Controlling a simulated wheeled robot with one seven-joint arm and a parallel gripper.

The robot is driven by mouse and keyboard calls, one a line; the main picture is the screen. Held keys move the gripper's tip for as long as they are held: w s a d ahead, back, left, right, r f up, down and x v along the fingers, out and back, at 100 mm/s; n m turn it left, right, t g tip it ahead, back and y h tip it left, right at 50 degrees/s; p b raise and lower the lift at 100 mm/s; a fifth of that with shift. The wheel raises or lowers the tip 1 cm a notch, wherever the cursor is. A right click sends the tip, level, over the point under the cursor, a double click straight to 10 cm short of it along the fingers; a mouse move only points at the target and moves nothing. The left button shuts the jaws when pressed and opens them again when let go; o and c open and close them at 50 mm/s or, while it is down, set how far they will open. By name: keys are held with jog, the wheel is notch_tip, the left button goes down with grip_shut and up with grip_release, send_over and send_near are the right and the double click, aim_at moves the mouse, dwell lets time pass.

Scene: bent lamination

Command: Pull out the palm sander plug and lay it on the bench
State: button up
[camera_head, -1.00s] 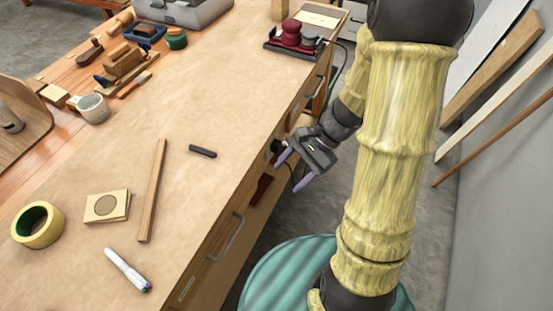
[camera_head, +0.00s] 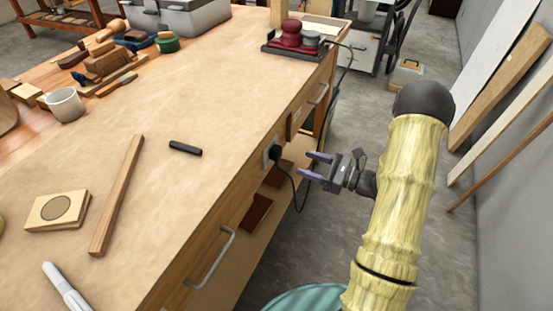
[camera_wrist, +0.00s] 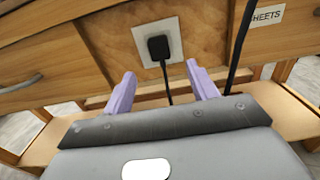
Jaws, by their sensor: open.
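The palm sander (camera_head: 292,36), dark red, stands in a black tray at the far right corner of the bench (camera_head: 190,90). A dark cord runs from it down past the bench front. The black plug (camera_head: 275,153) sits in a pale socket plate (camera_head: 266,158) on the bench front. In the wrist view the plug (camera_wrist: 158,47) is in the white plate (camera_wrist: 157,42), its cord hanging down. My gripper (camera_head: 312,166) is open, its purple fingers pointing at the bench front, apart from the plug. In the wrist view the fingertips (camera_wrist: 158,75) stand either side of the cord, below the plug.
A second cord (camera_wrist: 240,45) crosses close to the right finger in the wrist view. Drawer handles (camera_head: 213,259) stick out from the bench front. A black bar (camera_head: 185,148) and a wooden strip (camera_head: 118,195) lie on the bench, with bare top around them.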

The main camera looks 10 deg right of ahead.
aim_at(280, 154)
jog(key=shift+a, duration=0.1)
jog(key=shift+x, duration=4.45)
grip_shut()
jog(key=shift+p+v, duration=0.45)
jog(key=shift+v, duration=2.5)
